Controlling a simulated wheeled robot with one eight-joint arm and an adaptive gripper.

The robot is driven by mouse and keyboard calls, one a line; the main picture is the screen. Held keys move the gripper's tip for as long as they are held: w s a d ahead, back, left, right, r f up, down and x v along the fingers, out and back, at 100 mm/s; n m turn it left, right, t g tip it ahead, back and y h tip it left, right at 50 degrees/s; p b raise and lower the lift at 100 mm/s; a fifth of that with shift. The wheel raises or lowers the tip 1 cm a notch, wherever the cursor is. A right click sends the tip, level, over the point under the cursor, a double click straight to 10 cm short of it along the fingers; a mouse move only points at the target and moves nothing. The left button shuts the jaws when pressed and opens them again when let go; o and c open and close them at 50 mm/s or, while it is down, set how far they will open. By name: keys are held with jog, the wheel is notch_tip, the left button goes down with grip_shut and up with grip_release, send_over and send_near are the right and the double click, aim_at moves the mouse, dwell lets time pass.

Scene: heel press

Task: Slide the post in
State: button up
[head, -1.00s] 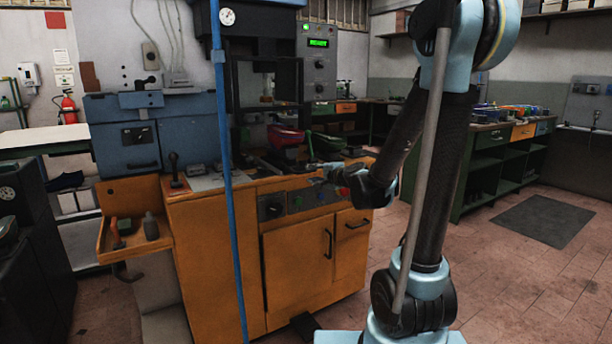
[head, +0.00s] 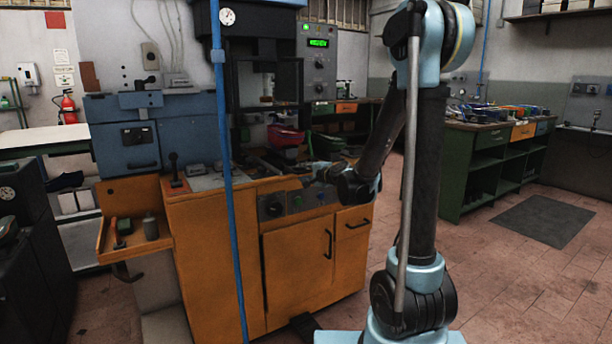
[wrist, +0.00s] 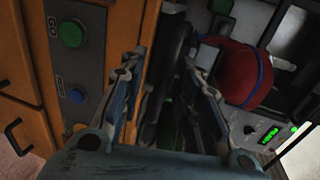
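My gripper (wrist: 162,68) is open in the wrist view, its two fingers well apart. A dark, long shape (wrist: 178,50) shows between and beyond the fingers; I cannot tell whether it is the post, and nothing is clearly gripped. In the head view my gripper (head: 312,174) is small, at the front edge of the orange press cabinet (head: 290,260), just above the control panel. The press frame (head: 265,85) stands behind it. A red rounded thing (wrist: 243,75) with a blue band lies right of the fingers; it also shows in the head view (head: 285,136).
A panel with a green button (wrist: 71,33) and a blue button (wrist: 76,95) lies left of the fingers. A blue upright pole (head: 228,180) stands before the cabinet. A side tray (head: 135,235) holds tools.

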aim_at(286, 162)
grip_shut()
jog(key=r+x, duration=0.1)
jog(key=x, duration=0.4)
jog(key=r+x, duration=0.1)
jog(key=x, duration=0.4)
jog(key=r+x, duration=0.1)
jog(key=x, duration=0.5)
jog(key=shift+w+a+r, duration=0.1)
jog(key=shift+w+a, duration=0.1)
jog(key=shift+w, duration=0.1)
grip_release()
jog(key=f+v, duration=0.1)
jog(key=v, duration=0.4)
jog(key=f+v, duration=0.1)
jog(key=v, duration=0.4)
jog(key=f+v, duration=0.1)
jog(key=v, duration=0.5)
jog(key=shift+s+d+f, duration=0.1)
jog(key=shift+s+d, duration=0.15)
jog(key=shift+s, duration=0.1)
jog(key=v, duration=1.3)
jog(key=shift+s+d, duration=0.2)
jog(key=shift+s, duration=0.1)
